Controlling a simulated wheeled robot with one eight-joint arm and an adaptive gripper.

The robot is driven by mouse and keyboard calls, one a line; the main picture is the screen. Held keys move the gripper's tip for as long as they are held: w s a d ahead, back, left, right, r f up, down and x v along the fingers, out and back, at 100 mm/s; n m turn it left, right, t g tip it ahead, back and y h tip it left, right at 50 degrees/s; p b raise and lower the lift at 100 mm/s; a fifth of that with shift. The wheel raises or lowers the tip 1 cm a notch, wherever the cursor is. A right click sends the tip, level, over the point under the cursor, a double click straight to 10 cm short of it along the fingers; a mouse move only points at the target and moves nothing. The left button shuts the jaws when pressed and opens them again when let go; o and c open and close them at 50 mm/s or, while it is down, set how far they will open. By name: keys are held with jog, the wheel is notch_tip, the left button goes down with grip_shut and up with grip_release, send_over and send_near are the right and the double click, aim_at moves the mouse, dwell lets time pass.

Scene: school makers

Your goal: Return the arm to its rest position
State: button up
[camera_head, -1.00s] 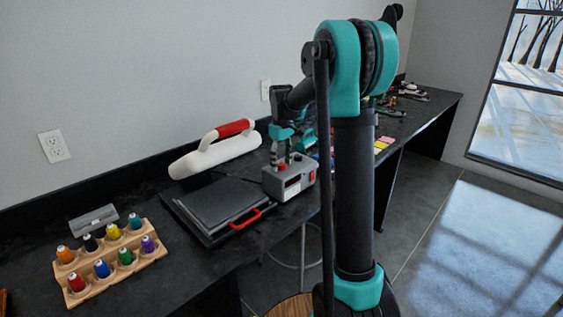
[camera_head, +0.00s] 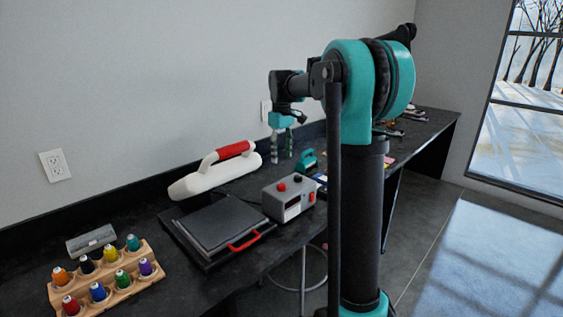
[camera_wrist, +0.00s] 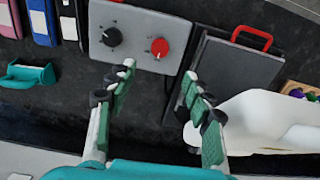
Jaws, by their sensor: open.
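My gripper (camera_head: 281,146) hangs fingers-down above the dark bench, behind the grey control box (camera_head: 289,198) in the head view. In the wrist view my gripper (camera_wrist: 160,100) is open, its two green-padded fingers spread with nothing between them. The control box (camera_wrist: 138,34) with a black knob and a red knob lies beyond the fingertips there. My arm stands upright at the right of the head view, its upper part bent over toward the bench.
A teal tape dispenser (camera_head: 307,159) stands near my gripper. A wooden rack (camera_head: 108,279) holds several thread spools. Floor right of the bench is clear.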

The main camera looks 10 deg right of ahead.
dwell(0.3)
jog(key=s+d+f+m+t, duration=0.2)
jog(key=s+f+m, duration=0.1)
jog(key=s+f, duration=0.8)
jog(key=s+d+f+m+t, duration=0.2)
jog(key=s+f+m, duration=0.2)
jog(key=s+f, duration=0.8)
jog(key=s, duration=0.8)
jog(key=shift+d, duration=0.2)
jog(key=shift+r, duration=0.1)
